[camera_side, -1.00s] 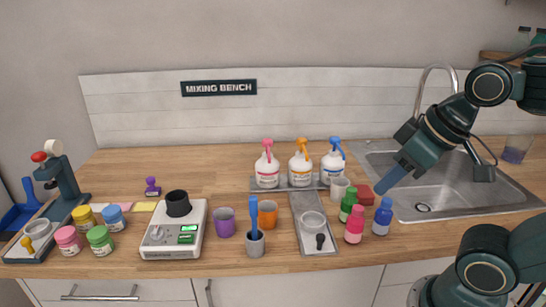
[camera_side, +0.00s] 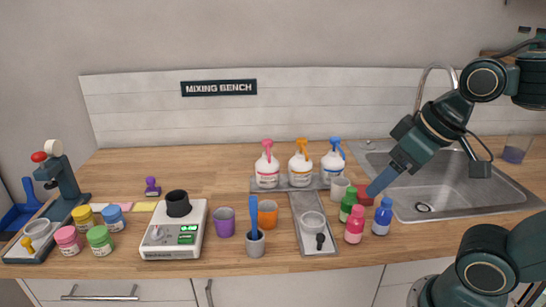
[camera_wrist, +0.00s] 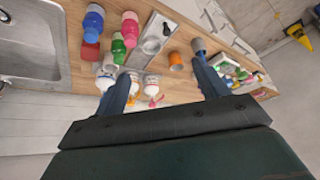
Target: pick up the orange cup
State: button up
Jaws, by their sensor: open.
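The orange cup (camera_side: 267,213) stands upright on the wooden counter, between the grey cup with a blue-handled tool and the grey tray. In the wrist view the orange cup (camera_wrist: 175,61) shows ahead, between the directions of my two fingers. My gripper (camera_side: 371,194) is at the right of the side view, above the counter near the bottles and the sink, well to the right of the cup. In the wrist view my gripper (camera_wrist: 166,72) has its fingers wide apart with nothing between them.
The grey cup with the blue tool (camera_side: 255,243) stands close beside the orange cup. A purple cup (camera_side: 225,222) is to its left, a grey tray (camera_side: 303,208) to its right. Pink (camera_side: 354,226), green and blue (camera_side: 382,217) bottles stand near my gripper. Pump bottles (camera_side: 300,168) stand behind.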

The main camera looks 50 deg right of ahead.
jog(key=m+g, duration=0.6)
jog(key=m, duration=0.8)
send_over(267, 216)
jog(key=w+d, duration=0.2)
notch_tip(267, 216, down, 7)
jog(key=shift+s+d, duration=0.1)
jog(key=shift+s, duration=0.05)
jog(key=shift+f, duration=0.2)
jog(key=shift+f, duration=4.15)
jog(key=shift+f, duration=2.6)
